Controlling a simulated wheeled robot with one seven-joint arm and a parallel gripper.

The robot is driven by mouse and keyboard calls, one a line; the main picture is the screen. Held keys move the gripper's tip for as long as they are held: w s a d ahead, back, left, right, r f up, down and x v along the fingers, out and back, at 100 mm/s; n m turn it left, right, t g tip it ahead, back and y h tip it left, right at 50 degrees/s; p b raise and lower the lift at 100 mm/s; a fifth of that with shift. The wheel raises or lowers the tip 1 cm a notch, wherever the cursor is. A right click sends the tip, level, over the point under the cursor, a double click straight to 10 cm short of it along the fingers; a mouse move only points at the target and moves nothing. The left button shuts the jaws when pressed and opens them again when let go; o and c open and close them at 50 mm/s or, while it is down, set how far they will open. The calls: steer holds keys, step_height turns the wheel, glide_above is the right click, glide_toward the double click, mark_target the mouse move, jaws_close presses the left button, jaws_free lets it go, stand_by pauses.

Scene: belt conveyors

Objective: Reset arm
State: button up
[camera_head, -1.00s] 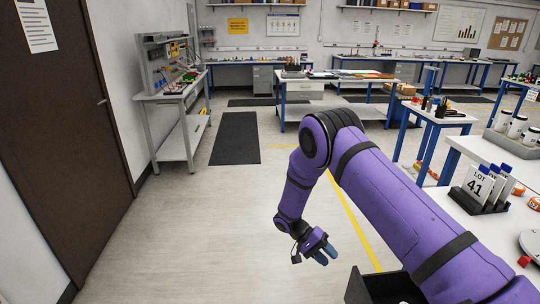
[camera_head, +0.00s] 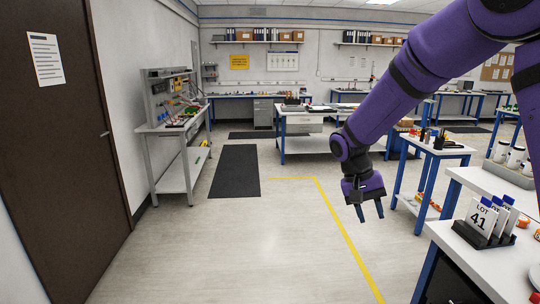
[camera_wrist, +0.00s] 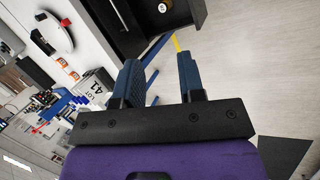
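My purple arm reaches in from the upper right of the head view and bends down at the elbow. My gripper (camera_head: 370,212) hangs over the open floor, left of the near right table, with its two blue fingers pointing down. In the wrist view my gripper (camera_wrist: 160,80) shows two dark blue fingers apart with nothing between them. Floor and a yellow line show past the fingertips.
A white table (camera_head: 455,232) at the right holds a card rack marked LOT 41 (camera_head: 483,222). A tool bench (camera_head: 180,128) stands at the left, near a brown door (camera_head: 65,150). Work tables (camera_head: 310,143) stand farther back. The floor (camera_head: 240,245) in front is clear.

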steer(key=s+d+r+n+t+y, duration=0.1)
steer(key=s+d+r+t+y, duration=0.25)
steer(key=s+r, duration=0.9)
steer(key=s+d+r+t, duration=0.1)
steer(key=s+r+t, duration=0.1)
steer(key=s, duration=0.5)
steer(key=s+d+r+n+t, duration=0.1)
steer(key=s+r+t, duration=0.1)
steer(key=s, duration=0.5)
steer(key=shift+s+d+n+t, duration=0.2)
steer(key=shift+s+n+t, duration=0.1)
steer(key=shift+t, duration=0.05)
steer(key=shift+d+y, duration=0.1)
steer(key=shift+y, duration=0.15)
